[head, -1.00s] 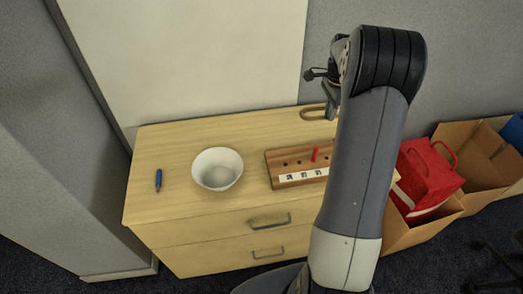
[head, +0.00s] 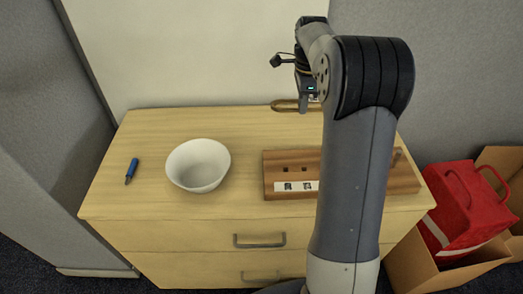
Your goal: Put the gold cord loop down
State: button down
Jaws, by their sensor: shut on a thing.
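The gold cord loop (head: 286,105) shows at the back edge of the wooden cabinet top, partly hidden by my arm. My gripper (head: 308,99) points down at the loop's right part and is shut on it. The fingertips are small and partly covered, so I cannot tell whether the loop touches the surface. A brown wooden board (head: 272,176) with square holes and white labels lies in front, its middle hidden behind my arm. A short wooden peg (head: 397,156) stands at its right end.
A red bag (head: 466,205) sits in a cardboard box (head: 470,272) at right. The cabinet top behind the bowl is clear.

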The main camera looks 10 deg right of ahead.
aim_at(298, 137)
notch_tip(298, 137, down, 10)
jog(key=shift+b, duration=0.65)
jog(key=shift+f, duration=0.1)
jog(key=c, duration=1.5)
grip_release()
jog(key=shift+o, duration=0.2)
notch_tip(298, 137, up, 12)
jog(key=shift+a+r+p, duration=0.1)
jog(key=shift+r+p, duration=0.05)
jog(key=shift+p, duration=0.75)
